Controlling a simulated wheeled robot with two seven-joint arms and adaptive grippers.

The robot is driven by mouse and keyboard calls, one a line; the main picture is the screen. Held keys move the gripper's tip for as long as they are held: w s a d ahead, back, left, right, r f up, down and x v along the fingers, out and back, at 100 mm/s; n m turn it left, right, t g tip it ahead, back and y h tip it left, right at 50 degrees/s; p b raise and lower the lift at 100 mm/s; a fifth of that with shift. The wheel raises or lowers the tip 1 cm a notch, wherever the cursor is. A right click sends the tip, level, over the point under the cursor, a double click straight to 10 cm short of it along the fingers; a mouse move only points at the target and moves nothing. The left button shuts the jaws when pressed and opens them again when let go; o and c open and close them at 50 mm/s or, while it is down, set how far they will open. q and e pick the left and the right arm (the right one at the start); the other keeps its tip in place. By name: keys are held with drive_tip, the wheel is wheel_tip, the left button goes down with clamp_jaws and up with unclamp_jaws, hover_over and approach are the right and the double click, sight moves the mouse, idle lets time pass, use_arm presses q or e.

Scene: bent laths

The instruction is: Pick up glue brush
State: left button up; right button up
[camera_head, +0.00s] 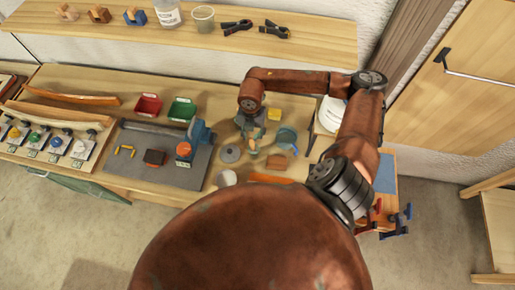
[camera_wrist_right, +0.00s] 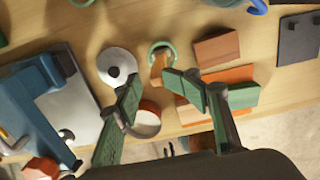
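I cannot make out the glue brush for certain. In the right wrist view, a small upright tan piece (camera_wrist_right: 158,66) stands at a green ring-shaped rim (camera_wrist_right: 162,47), just beyond my fingertips; it may be the brush. My right gripper (camera_wrist_right: 160,87) is open with its two green fingers apart, and nothing shows held between them. In the head view the right gripper (camera_head: 252,136) hangs over the workbench, beside a grey round lid (camera_head: 229,154). That lid also shows in the right wrist view (camera_wrist_right: 116,66). My left gripper is not in view.
Red (camera_head: 148,105) and green bins (camera_head: 182,110) stand behind.

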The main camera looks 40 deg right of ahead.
sight(254, 147)
drive_tip(key=f, duration=0.2)
drive_tip(key=f+p, duration=0.1)
drive_tip(key=f, duration=0.1)
drive_tip(key=f+p, duration=0.1)
drive_tip(key=f, duration=0.2)
drive_tip(key=shift+s, duration=0.3)
drive_tip(key=shift+d+f, duration=0.1)
drive_tip(key=shift+f, duration=0.2)
drive_tip(key=shift+w+r, duration=0.1)
drive_tip(key=c, duration=0.7)
